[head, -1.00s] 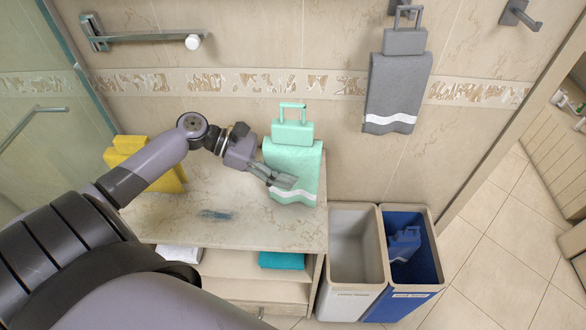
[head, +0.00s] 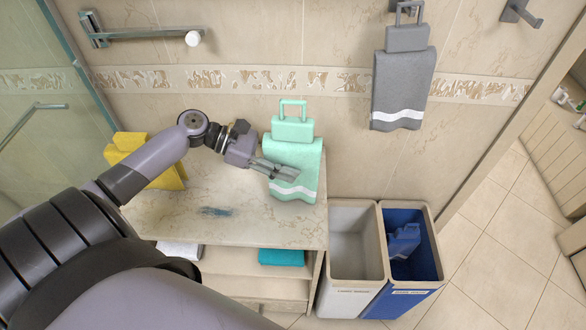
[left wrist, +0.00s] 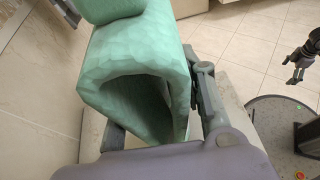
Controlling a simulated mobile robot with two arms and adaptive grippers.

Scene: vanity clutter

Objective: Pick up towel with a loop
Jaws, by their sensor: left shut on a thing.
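A mint-green towel (head: 306,160) with a white stripe near its lower edge stands on the counter's right end against the wall. It has a block-like top and a handle-shaped loop (head: 293,103). My left gripper (head: 284,172) is shut on the towel's left side below the block. In the left wrist view the towel (left wrist: 140,65) lies between the fingers, its underside folded and hollow. A dark gripper-like end, seemingly my right gripper (left wrist: 297,72), shows at that view's right edge, too small to read.
A grey towel (head: 402,85) hangs on the wall. A yellow towel (head: 165,179) is at the counter's left. A grey bin (head: 334,290) and a blue bin (head: 432,260) holding a blue towel (head: 403,240) stand right of the counter (head: 255,226). A teal towel (head: 281,257) lies on the shelf below.

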